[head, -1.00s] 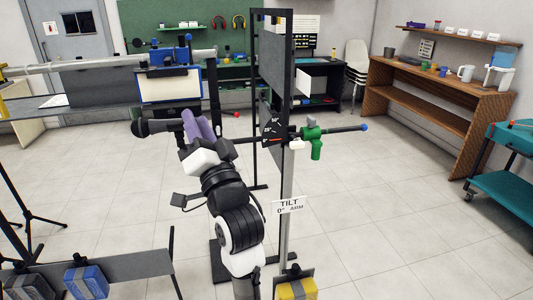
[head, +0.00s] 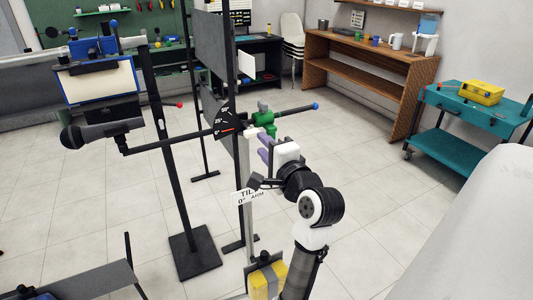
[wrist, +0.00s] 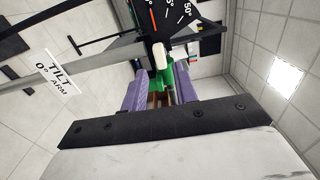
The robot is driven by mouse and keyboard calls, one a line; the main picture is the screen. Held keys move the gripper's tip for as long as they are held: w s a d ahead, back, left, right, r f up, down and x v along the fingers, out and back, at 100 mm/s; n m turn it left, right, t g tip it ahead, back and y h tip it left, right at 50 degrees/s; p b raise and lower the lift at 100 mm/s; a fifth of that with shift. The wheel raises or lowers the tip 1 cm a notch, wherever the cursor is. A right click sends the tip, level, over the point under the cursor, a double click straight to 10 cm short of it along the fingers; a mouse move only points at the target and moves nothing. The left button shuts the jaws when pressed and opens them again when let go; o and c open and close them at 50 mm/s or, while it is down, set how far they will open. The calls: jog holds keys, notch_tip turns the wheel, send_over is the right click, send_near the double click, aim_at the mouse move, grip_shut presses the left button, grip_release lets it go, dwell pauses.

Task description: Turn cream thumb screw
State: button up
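The cream thumb screw (wrist: 159,55) is a small pale bar at the green clamp (wrist: 166,78) under the dial in the wrist view. In the head view it is a small pale piece (head: 270,131) beside the green clamp (head: 264,118). My gripper (head: 264,147) is close below the clamp, its purple fingers pointing toward it. In the wrist view my gripper (wrist: 161,82) is open, with a gap between the fingers and the green clamp seen through it. The screw appears just beyond the fingertips; I cannot tell whether they touch it.
A dark angle dial (head: 226,121) and a TILT 0° ARM label (head: 247,196) are on the stand. A rod with a blue end (head: 297,109) sticks out right. A microphone (head: 100,131) hangs on an arm at left. A yellow block (head: 266,280) stands below.

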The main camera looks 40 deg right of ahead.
aim_at(254, 135)
jog(key=p+x, duration=0.1)
jog(key=x, duration=0.4)
jog(key=c, duration=0.6)
jog(key=m, duration=0.4)
jog(key=shift+w, duration=0.1)
jog(key=m, duration=0.8)
jog(key=shift+m, duration=0.4)
jog(key=m, duration=0.4)
jog(key=shift+m, duration=0.4)
jog(key=o, duration=0.8)
jog(key=shift+o, duration=0.2)
